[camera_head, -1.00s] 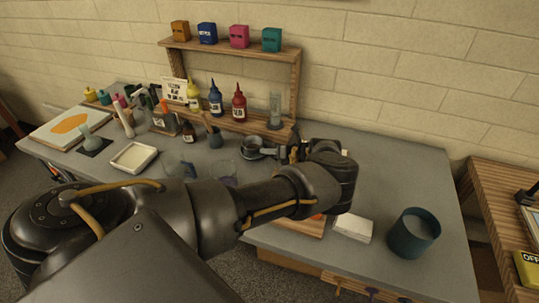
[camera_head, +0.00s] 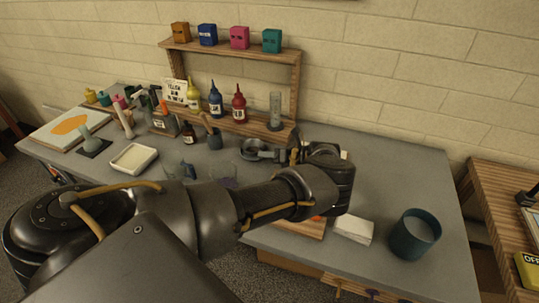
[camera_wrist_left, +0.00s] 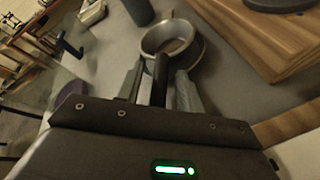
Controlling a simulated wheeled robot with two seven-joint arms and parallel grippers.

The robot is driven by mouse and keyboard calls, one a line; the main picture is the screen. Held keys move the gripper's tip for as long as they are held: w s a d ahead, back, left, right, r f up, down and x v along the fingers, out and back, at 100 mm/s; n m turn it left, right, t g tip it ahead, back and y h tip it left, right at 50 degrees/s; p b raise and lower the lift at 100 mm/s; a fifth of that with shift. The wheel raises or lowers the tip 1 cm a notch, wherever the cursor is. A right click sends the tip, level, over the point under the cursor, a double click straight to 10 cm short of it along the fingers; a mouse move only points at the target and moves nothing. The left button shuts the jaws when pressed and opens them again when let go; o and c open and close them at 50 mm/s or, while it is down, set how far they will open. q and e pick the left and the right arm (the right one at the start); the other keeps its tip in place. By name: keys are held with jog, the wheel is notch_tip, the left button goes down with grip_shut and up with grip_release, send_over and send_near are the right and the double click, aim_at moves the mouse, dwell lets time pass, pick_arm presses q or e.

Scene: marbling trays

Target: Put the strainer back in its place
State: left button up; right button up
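The strainer (camera_head: 250,149) is a small round metal bowl with a dark handle. It is on the grey table below the shelf's right part. In the left wrist view the strainer (camera_wrist_left: 168,38) is beyond my fingers, over or beside a dark round piece (camera_wrist_left: 199,52); I cannot tell whether they touch. My left gripper (camera_wrist_left: 160,75) is around the strainer's handle, with gaps showing between the handle and both fingers. In the head view the left gripper (camera_head: 293,156) is partly hidden by its own wrist. My right gripper is not in view.
The wooden shelf (camera_head: 291,85) holds bottles and a clear cylinder (camera_head: 275,110) just behind the strainer. A white tray (camera_head: 134,158) lies to the left. A white stack (camera_head: 353,229) and a teal bucket (camera_head: 414,234) stand to the right. The back right table is clear.

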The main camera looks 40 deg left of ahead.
pick_arm(q)
jog(key=shift+r+p, duration=0.3)
jog(key=shift+w+d+r+b, duration=0.1)
jog(key=shift+w+d+b, duration=0.05)
jog(key=shift+d+b, duration=0.4)
jog(key=shift+w+d+b, duration=0.1)
jog(key=shift+d+b, duration=0.3)
jog(key=shift+d, duration=0.2)
jog(key=shift+w+d+r+p, duration=0.2)
jog(key=shift+d+r+p, duration=0.7)
jog(key=shift+p, duration=0.3)
jog(key=p+v, duration=0.1)
jog(key=v, duration=0.2)
jog(key=p+v, duration=0.1)
jog(key=v, duration=0.1)
jog(key=shift+d+f, duration=0.1)
jog(key=shift+d, duration=0.35)
jog(key=shift+p+v, duration=0.3)
jog(key=shift+v, duration=0.5)
jog(key=shift+a, duration=0.15)
